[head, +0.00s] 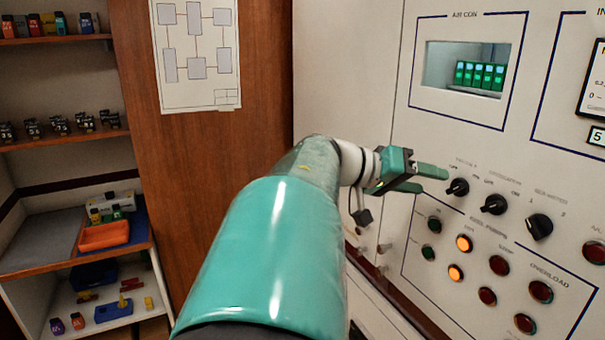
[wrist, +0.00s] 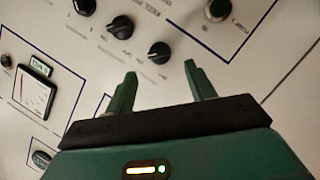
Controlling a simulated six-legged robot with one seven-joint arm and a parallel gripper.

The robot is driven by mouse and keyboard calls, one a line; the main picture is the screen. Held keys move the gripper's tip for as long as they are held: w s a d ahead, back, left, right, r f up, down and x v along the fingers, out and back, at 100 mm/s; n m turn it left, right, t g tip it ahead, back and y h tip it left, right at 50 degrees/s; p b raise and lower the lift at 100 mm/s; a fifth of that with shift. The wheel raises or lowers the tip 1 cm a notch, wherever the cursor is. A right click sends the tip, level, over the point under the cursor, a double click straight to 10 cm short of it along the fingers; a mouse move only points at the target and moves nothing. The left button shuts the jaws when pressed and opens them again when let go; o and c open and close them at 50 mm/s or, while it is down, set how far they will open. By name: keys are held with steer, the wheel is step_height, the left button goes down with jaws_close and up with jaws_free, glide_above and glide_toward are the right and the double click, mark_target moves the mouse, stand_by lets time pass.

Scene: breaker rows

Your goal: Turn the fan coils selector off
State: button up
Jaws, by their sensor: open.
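The fan coils selector (head: 458,187) is the leftmost of three black rotary knobs on the pale panel in the head view. Its printed label is small and blurred, and its pointer position is hard to read. In the wrist view the fan coils selector (wrist: 159,53) shows just beyond the gap between my fingertips. My gripper (head: 434,180) is open and empty, to the left of the knob in the head view. In the wrist view my gripper (wrist: 160,70) has its two green fingers on either side of the knob's line, apparently apart from it.
The middle knob (head: 494,204) and a larger knob (head: 540,226) stand close by to the right. Lamps, including a lit orange one (head: 464,243), sit below. A recessed window with green breakers (head: 480,75) is above. Shelves (head: 60,140) stand far left.

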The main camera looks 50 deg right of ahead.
mark_target(451, 187)
steer(key=x, duration=0.5)
steer(key=shift+s+d+f, duration=0.1)
steer(key=shift+s+d, duration=0.1)
steer(key=shift+d, duration=0.05)
steer(key=c, duration=1)
